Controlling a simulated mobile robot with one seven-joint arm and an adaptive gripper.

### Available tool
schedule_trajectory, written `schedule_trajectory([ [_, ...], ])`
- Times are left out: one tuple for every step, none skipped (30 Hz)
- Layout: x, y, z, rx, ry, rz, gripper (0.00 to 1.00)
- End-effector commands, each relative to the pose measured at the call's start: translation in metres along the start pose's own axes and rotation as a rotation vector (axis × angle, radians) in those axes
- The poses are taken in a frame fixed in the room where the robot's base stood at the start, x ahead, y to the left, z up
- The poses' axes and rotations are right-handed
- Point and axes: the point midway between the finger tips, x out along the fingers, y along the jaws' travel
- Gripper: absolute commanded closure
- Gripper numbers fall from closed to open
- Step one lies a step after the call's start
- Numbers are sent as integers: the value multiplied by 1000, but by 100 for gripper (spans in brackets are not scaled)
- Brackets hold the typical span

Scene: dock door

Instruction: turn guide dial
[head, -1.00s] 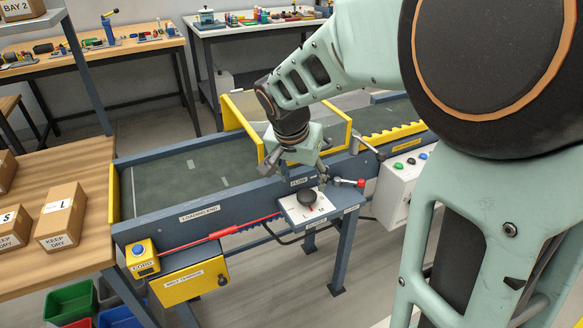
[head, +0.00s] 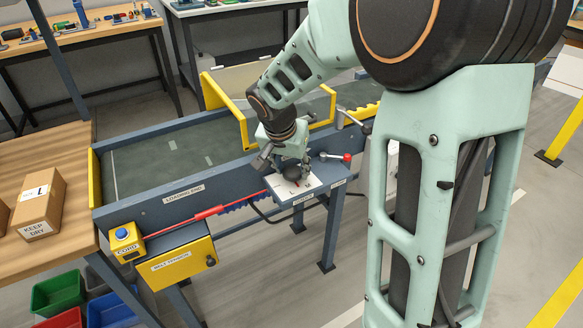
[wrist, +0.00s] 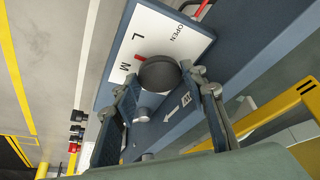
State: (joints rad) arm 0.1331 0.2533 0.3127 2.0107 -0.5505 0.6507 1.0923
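The guide dial is a round black knob on a white plate (head: 312,187) beside the conveyor; in the wrist view the knob (wrist: 158,73) sits near the top centre. The plate (wrist: 180,57) reads L, M and OPEN there, and a short red mark shows at the knob's edge between L and M. My gripper (head: 286,172) is over the plate in the head view and partly covers the knob. In the wrist view my gripper (wrist: 163,88) is open, with one finger either side of the knob's near edge. I cannot tell whether either finger touches it.
A lever with a red ball (head: 347,158) stands just right of the plate. A yellow guide frame (head: 235,115) rises over the conveyor behind. Boxes stand on the wooden table (head: 75,150) at left.

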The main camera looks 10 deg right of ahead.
Motion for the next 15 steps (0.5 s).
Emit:
schedule_trajectory([
  [0, 0, 0, 0, 0, 0, 68],
  [0, 0, 0, 0, 0, 0, 71],
  [0, 0, 0, 0, 0, 0, 76],
  [0, 0, 0, 0, 0, 0, 79],
  [0, 0, 0, 0, 0, 0, 82],
  [0, 0, 0, 0, 0, 0, 85],
  [0, 0, 0, 0, 0, 0, 85],
  [0, 0, 0, -1, 0, 0, 85],
  [0, 0, 0, -2, 0, -1, 85],
  [-1, 0, 0, -5, 0, -2, 85],
  [-1, 0, 0, -8, 0, -3, 85],
  [-1, 0, 0, -13, 0, -5, 85],
  [-1, 0, 0, -19, 0, -7, 85],
  [-1, 1, 0, -27, 0, -11, 85],
  [-2, 1, 0, -39, 0, -16, 85],
])
